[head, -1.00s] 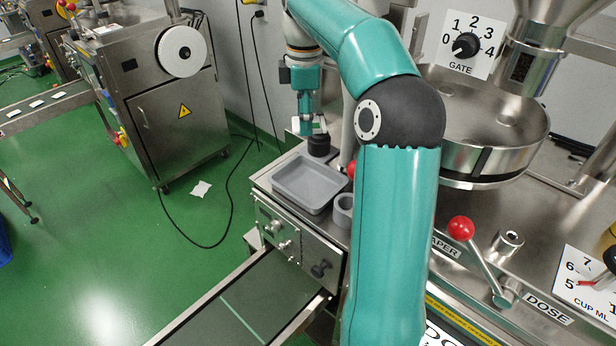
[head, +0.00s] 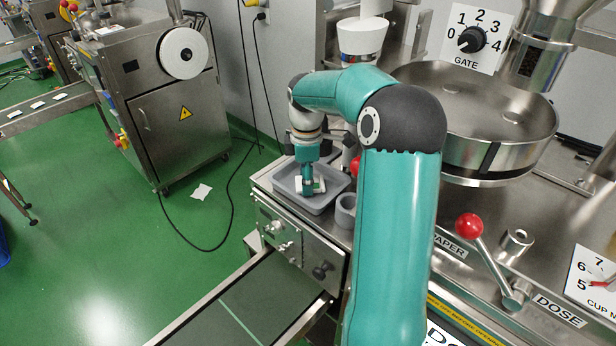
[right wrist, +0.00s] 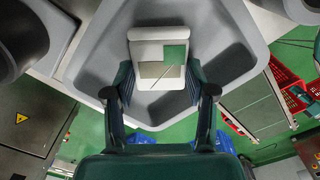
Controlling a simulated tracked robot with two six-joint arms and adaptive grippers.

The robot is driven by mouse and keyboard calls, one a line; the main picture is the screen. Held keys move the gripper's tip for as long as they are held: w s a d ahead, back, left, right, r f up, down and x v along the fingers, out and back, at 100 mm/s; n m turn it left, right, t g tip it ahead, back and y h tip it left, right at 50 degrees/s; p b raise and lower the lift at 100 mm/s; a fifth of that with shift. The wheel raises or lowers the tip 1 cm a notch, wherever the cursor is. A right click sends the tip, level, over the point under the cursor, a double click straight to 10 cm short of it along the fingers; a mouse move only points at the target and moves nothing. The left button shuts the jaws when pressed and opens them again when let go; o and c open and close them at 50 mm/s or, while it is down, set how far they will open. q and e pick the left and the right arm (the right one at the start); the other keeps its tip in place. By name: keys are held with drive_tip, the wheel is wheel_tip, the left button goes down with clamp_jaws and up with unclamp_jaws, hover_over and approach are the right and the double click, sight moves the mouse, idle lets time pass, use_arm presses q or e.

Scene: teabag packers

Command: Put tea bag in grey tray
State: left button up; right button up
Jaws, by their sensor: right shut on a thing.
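The grey tray (head: 330,197) sits on the steel machine top, left of my right arm, and fills the upper part of the right wrist view (right wrist: 100,50). My right gripper (head: 308,188) points down over the tray. It is shut on the tea bag (head: 318,185), a white packet with a green patch. In the right wrist view the tea bag (right wrist: 150,52) lies between the two fingers (right wrist: 160,90), inside the tray's outline. I cannot tell whether it touches the tray floor. My left gripper does not show.
A grey ring-shaped holder (head: 345,210) stands right of the tray. A red-knobbed lever (head: 469,227) and a large steel bowl (head: 475,115) are further right. A conveyor belt (head: 262,305) runs below the tray's machine. A white scrap (head: 201,191) lies on the green floor.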

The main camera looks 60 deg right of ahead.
drive_tip(key=shift+f, duration=0.25)
drive_tip(key=shift+o, duration=0.9)
drive_tip(key=shift+f, duration=0.1)
drive_tip(key=o, duration=0.4)
drive_tip(key=shift+o, duration=0.2)
wheel_tip(320, 180, up, 12)
drive_tip(key=shift+p, duration=0.45)
